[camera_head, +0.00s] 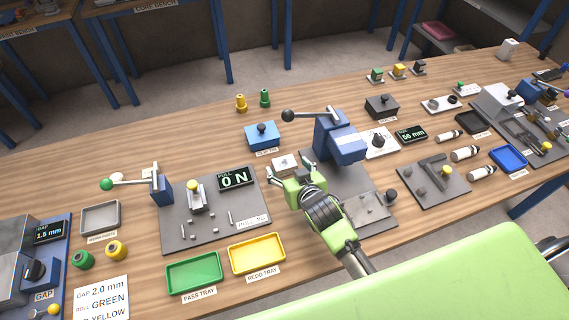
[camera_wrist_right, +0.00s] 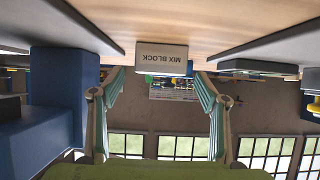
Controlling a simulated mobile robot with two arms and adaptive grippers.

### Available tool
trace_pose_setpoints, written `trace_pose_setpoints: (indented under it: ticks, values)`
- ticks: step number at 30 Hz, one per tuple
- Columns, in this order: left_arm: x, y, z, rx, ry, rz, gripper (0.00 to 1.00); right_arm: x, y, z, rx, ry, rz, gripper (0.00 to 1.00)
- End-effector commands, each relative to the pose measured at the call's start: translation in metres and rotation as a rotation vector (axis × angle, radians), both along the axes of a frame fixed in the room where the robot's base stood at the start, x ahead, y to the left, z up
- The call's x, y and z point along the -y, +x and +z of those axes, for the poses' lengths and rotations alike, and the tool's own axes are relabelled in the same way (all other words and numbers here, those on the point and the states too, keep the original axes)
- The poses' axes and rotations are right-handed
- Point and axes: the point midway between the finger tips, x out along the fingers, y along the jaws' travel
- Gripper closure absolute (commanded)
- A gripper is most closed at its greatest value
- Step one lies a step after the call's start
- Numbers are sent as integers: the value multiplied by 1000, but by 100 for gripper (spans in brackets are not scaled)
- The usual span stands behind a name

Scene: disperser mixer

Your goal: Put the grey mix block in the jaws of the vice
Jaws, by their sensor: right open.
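The pale grey mix block (camera_head: 285,162) sits on the table, left of the blue upright machine in the head view. Its MIX BLOCK lettering shows upside down in the right wrist view (camera_wrist_right: 163,58). My right gripper (camera_head: 286,172) is open and empty, with the block just beyond its fingertips. In the wrist view the two fingers (camera_wrist_right: 158,85) stand wide apart, with the block between their lines. A low grey fixture (camera_head: 368,211) with a dark knob, right of my gripper, looks like the vice; its jaws are not clear. My left gripper is not in view.
The blue machine (camera_head: 338,140) with a ball-ended lever stands close right of my gripper. The pull jig plate (camera_head: 240,214) lies to the left. Green (camera_head: 168,282) and yellow trays (camera_head: 233,262) lie in front.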

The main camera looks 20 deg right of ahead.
Motion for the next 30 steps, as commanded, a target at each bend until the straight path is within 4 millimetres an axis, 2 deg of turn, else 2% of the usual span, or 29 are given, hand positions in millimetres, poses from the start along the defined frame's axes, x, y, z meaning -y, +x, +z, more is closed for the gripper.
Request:
trace_pose_setpoints:
  ticks: [6, 14, 15, 19, 21, 22, 23, 30]
  values:
    - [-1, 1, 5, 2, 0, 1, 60, -1, 19, -10, 0, 1, 0, 32]
    - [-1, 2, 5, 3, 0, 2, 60, -1, 20, -11, 0, 1, 0, 32]
    - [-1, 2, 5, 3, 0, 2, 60, -1, 20, -11, 0, 1, 0, 37]
    - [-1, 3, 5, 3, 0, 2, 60, -1, 20, -11, 0, 1, 0, 71]
    - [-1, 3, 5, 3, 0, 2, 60, -1, 20, -11, 0, 1, 0, 84]
    - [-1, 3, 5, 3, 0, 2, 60, -1, 20, -11, 0, 1, 0, 84]
    - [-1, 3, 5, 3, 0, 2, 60, -1, 21, -9, 4, 1, 0, 89]
    - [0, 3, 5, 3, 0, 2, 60, -1, 21, -8, 4, 1, 0, 89]
